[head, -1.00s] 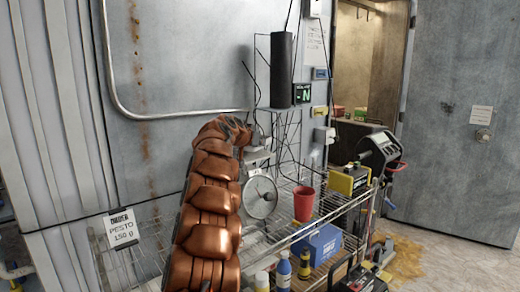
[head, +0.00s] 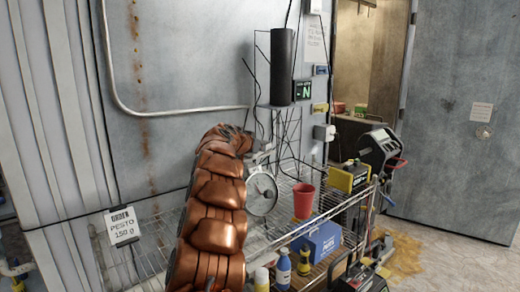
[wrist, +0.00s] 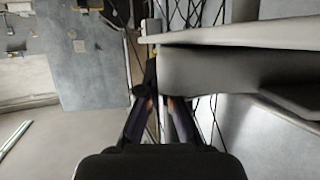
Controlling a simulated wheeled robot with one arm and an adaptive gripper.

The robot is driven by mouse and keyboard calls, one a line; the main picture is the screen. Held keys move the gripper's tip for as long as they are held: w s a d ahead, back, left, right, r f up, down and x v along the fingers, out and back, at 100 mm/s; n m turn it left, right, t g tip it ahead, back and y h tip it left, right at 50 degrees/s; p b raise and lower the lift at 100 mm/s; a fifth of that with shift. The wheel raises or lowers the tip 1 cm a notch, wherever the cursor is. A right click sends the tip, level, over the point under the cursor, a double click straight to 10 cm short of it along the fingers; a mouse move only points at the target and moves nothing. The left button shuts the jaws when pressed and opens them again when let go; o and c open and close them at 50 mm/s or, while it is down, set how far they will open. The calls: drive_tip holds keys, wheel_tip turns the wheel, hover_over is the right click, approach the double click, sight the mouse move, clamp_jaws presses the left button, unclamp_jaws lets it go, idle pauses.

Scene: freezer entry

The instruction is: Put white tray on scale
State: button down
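The scale (head: 262,194) stands on the wire rack, its round pale dial facing me. My copper-coloured arm covers its left side. In the head view my gripper is hidden behind the arm's far end, close to the scale's top. In the wrist view my gripper (wrist: 160,104) has its two dark fingers angled close together, with a narrow gap. A pale grey, flat-edged piece (wrist: 235,72) lies right at the fingertips and extends right; it may be the white tray. I cannot tell whether the fingers hold it.
A dark cylinder (head: 283,66) stands above the scale.

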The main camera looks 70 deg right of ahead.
drive_tip(key=shift+f, duration=0.2)
drive_tip(key=c, duration=1.3)
unclamp_jaws()
drive_tip(key=shift+r, duration=0.2)
drive_tip(key=shift+a, duration=0.1)
